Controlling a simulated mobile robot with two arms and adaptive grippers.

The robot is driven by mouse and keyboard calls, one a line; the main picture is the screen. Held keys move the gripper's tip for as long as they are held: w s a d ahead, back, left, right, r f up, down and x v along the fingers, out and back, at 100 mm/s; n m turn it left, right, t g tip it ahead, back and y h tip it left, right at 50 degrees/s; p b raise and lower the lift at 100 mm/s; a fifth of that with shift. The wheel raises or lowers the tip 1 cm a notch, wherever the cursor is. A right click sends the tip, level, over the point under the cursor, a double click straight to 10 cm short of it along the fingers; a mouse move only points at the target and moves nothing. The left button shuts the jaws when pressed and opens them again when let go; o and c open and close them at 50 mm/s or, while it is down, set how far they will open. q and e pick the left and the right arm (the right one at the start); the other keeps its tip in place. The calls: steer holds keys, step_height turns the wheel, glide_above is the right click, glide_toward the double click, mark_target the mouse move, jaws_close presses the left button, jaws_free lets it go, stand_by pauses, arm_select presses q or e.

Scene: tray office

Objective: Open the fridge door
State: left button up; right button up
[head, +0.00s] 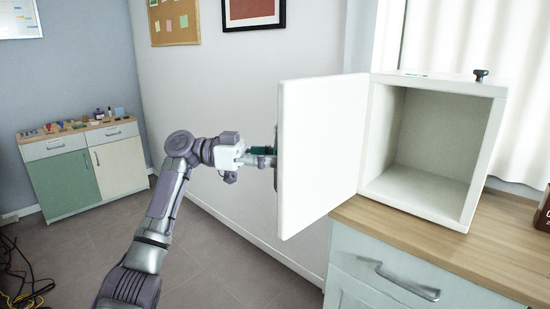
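The fridge (440,82) is a small white box on a wooden counter, at the right of the head view. Its door (318,150) stands wide open, swung out to the left, with its inner face towards me. The inside of the fridge (437,145) shows empty. My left gripper (272,160) is at the far, outer side of the door near its free left edge. My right gripper is not in view.
The fridge stands on a wooden counter (415,245) over a pale cabinet with a metal handle (408,285). A small dark object (480,75) is on the fridge top. A low cabinet (85,165) with small items stands at the back left. Cables (22,275) lie on the floor at left.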

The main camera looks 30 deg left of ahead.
arm_select(q)
steer(key=v, duration=1.2)
